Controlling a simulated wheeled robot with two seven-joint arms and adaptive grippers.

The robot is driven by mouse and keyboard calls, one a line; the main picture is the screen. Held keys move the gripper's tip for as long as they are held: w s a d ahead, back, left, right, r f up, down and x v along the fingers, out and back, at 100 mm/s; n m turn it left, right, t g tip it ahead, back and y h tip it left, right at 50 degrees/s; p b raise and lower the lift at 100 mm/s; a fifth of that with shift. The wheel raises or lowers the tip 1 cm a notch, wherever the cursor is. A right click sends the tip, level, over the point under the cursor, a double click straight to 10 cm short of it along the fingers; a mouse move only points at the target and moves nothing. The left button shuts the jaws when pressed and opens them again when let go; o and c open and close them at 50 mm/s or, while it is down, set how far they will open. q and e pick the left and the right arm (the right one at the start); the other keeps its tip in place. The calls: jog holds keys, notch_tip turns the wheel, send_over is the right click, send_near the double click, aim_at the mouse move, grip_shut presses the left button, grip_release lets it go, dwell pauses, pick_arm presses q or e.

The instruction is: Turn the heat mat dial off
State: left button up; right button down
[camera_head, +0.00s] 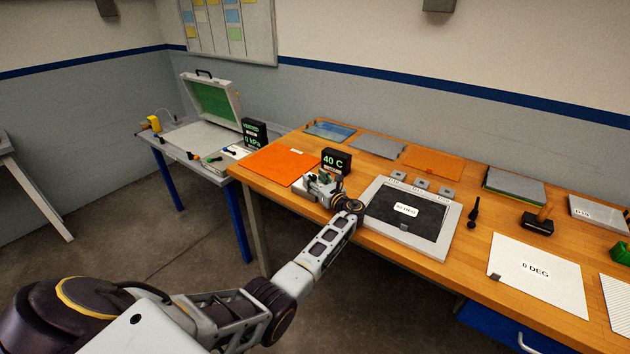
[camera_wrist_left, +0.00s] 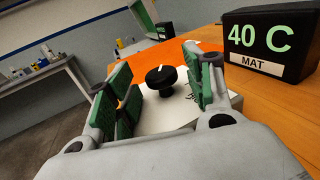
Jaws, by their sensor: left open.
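The heat mat dial is a black knob (camera_wrist_left: 161,78) with a white mark on top, standing on a white box (camera_wrist_left: 165,112) in the left wrist view. My left gripper (camera_wrist_left: 160,85) is open, with its green-padded fingers on either side of the knob. In the head view my left gripper (camera_head: 322,182) covers the dial. An orange mat (camera_head: 281,167) lies left of it.
A grey-framed dark panel (camera_head: 388,243) marked with a degree label lies right of my left gripper. A black-handled tool (camera_head: 473,212) and a white 0 DEG sheet (camera_head: 530,281) lie further right. A side table with an open case (camera_head: 213,101) stands left.

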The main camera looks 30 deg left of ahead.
pick_arm(q)
jog(key=v, duration=1.1)
jog(key=shift+s+d, duration=0.15)
jog(key=shift+d, duration=0.15)
dwell(0.4)
